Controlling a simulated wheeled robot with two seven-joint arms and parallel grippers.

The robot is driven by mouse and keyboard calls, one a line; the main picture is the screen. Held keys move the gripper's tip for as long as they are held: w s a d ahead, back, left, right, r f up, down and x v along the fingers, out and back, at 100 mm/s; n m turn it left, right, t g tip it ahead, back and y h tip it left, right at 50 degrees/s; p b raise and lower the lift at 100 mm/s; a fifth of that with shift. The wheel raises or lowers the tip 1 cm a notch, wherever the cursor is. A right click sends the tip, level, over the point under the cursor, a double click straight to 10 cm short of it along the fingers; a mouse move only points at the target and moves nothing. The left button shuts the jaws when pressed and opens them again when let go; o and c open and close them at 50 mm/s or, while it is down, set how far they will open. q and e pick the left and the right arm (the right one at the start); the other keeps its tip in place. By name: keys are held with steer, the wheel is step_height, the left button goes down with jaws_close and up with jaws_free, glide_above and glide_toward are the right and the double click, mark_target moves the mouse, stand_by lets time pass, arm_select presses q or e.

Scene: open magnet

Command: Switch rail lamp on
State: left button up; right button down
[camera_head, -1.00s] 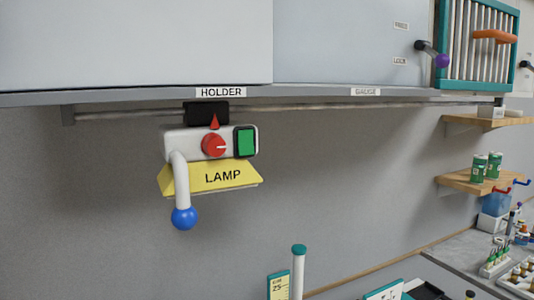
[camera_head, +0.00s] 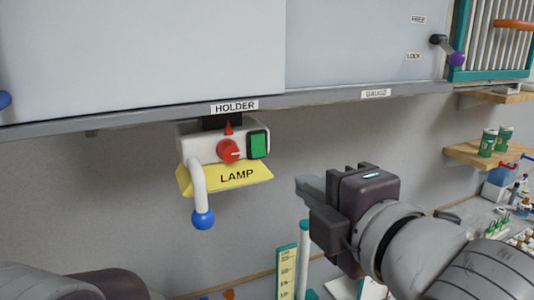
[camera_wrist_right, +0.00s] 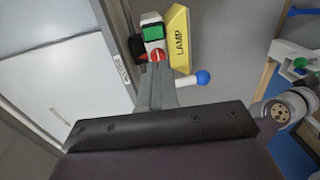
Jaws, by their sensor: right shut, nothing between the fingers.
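The rail lamp (camera_head: 222,172) hangs under the cabinet, with a white body, a yellow shade marked LAMP, a red knob (camera_head: 230,151), a green switch (camera_head: 258,144) and a white lever with a blue ball (camera_head: 203,219). My right gripper (camera_head: 303,188) is shut and empty, to the right of the lamp and apart from it, fingers pointing left. In the right wrist view the lamp's shade (camera_wrist_right: 180,38) and green switch (camera_wrist_right: 153,33) show beyond the fingers (camera_wrist_right: 155,85). Only part of my left arm shows at the lower left; its gripper is not in view.
The cabinet edge (camera_head: 330,98) with HOLDER and GAUGE labels runs above the lamp. A white post with a teal cap (camera_head: 304,250) and a scale card (camera_head: 286,272) stand below. Wooden shelves (camera_head: 478,154) are at the right.

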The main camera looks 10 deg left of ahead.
steer(key=shift+a, duration=0.1)
steer(key=b, duration=0.1)
glide_toward(259, 155)
steer(key=x, duration=0.5)
steer(key=shift+w+a+f, duration=0.1)
steer(key=shift+w+a, duration=0.1)
steer(key=shift+w, duration=0.05)
steer(key=shift+w+a, duration=0.35)
steer(key=shift+w, duration=0.15)
